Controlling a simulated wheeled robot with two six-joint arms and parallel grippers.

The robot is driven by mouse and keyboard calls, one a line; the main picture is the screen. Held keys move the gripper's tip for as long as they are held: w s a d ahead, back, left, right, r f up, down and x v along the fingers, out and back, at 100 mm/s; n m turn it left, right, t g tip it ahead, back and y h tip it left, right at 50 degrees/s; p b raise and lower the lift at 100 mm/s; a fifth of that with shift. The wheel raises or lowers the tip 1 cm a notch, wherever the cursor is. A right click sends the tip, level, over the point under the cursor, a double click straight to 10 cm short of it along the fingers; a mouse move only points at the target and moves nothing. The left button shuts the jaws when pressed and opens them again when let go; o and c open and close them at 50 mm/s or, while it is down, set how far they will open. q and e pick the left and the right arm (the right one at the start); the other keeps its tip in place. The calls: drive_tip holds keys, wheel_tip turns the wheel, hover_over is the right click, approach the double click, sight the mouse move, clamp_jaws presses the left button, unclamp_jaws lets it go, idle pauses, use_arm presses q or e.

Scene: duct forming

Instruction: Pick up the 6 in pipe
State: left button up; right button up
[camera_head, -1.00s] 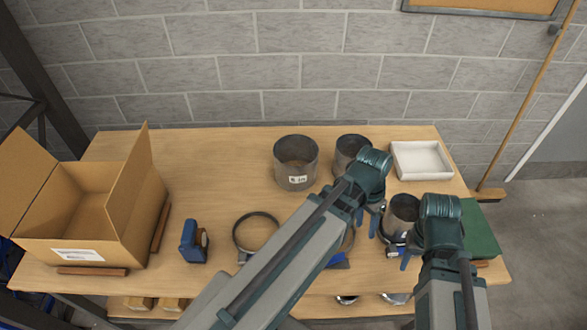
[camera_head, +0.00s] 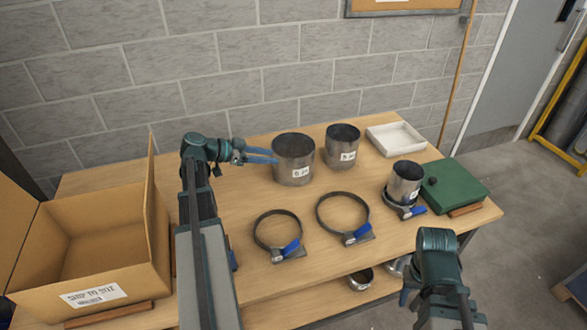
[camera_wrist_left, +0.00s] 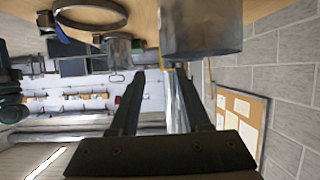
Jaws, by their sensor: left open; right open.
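Two open grey metal pipes stand upright at the back of the table: a wide one (camera_head: 293,161) and a narrower one (camera_head: 342,147) to its right. Both carry white labels whose digits I cannot read surely. A smaller labelled pipe (camera_head: 404,185) stands in a ring clamp at the right. My left gripper (camera_head: 262,156) is open and empty, its blue fingers pointing right at the wide pipe's left side; contact is unclear. In the left wrist view the wide pipe (camera_wrist_left: 202,30) fills the top, beyond the fingers. My right gripper (camera_head: 406,297) is open at the table's front right, mostly hidden by its arm.
Two ring clamps with blue handles, one smaller (camera_head: 257,232) and one larger (camera_head: 318,212), lie in front of the pipes. A white tray (camera_head: 397,138) and a green case (camera_head: 462,184) are at the right. An open cardboard box (camera_head: 130,285) stands at the left.

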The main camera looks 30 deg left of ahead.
use_arm(q)
drive_tip(key=a, duration=0.1)
drive_tip(key=b, duration=0.3)
approach(308, 159)
drive_tip(key=shift+x, duration=1)
use_arm(e)
drive_tip(key=f, duration=0.3)
drive_tip(key=shift+s+f, duration=0.2)
drive_tip(key=shift+s, duration=0.05)
use_arm(q)
drive_tip(key=shift+w+a+f, duration=0.1)
drive_tip(key=shift+f, duration=0.1)
drive_tip(key=b+x, duration=0.2)
drive_tip(key=x, duration=0.3)
drive_tip(key=shift+w, duration=0.25)
use_arm(e)
wheel_tip(308, 159, down, 2)
drive_tip(key=shift+f, duration=0.1)
use_arm(q)
drive_tip(key=shift+c, duration=0.4)
drive_tip(key=shift+s, duration=0.1)
clamp_jaws()
